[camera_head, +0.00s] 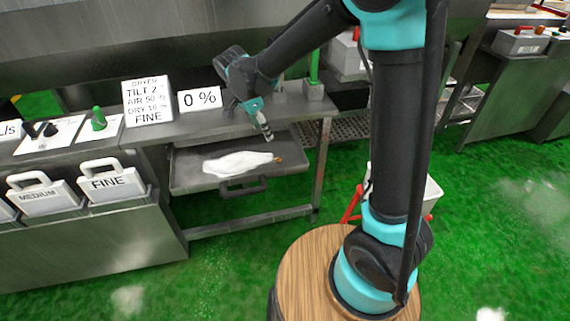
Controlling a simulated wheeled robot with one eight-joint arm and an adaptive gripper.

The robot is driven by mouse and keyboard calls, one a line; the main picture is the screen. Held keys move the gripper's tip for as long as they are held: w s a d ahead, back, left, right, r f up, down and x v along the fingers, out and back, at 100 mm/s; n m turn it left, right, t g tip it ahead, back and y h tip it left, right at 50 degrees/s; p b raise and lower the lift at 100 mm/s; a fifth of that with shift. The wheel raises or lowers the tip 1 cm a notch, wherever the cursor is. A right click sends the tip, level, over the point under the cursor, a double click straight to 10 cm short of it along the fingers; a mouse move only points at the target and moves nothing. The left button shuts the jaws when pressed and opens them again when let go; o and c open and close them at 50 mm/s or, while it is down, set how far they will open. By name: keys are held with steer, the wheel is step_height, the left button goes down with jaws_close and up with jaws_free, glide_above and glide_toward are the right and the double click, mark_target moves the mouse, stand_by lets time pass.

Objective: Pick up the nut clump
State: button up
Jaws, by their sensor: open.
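A small brown lump (278,159), which looks like the nut clump, lies at the right end of a white heap (238,163). The heap lies in a grey pull-out tray (190,183) with a dark handle at its front. The lump is too small to make out its shape well. My gripper (268,137) points down above the tray's back part, a little above and left of the lump in the picture. It is apart from the lump and empty. Its fingers are small and seen from the side.
A sign (148,99) and a "0 %" plate (200,99) stand on the steel counter above the tray. Labelled boxes, MEDIUM (48,197) and FINE (106,181), stand at left. A green post (314,62) rises right of the gripper.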

glide_above(277, 158)
steer(key=s+a, duration=0.1)
steer(key=a, duration=0.1)
steer(key=f, duration=1.1)
steer(key=shift+s+d, duration=0.15)
steer(key=shift+s, duration=0.05)
steer(key=shift+x, duration=2.6)
steer(key=shift+w+d+r, duration=0.1)
steer(key=shift+w, duration=0.05)
steer(key=shift+c, duration=0.5)
steer(key=c, duration=0.8)
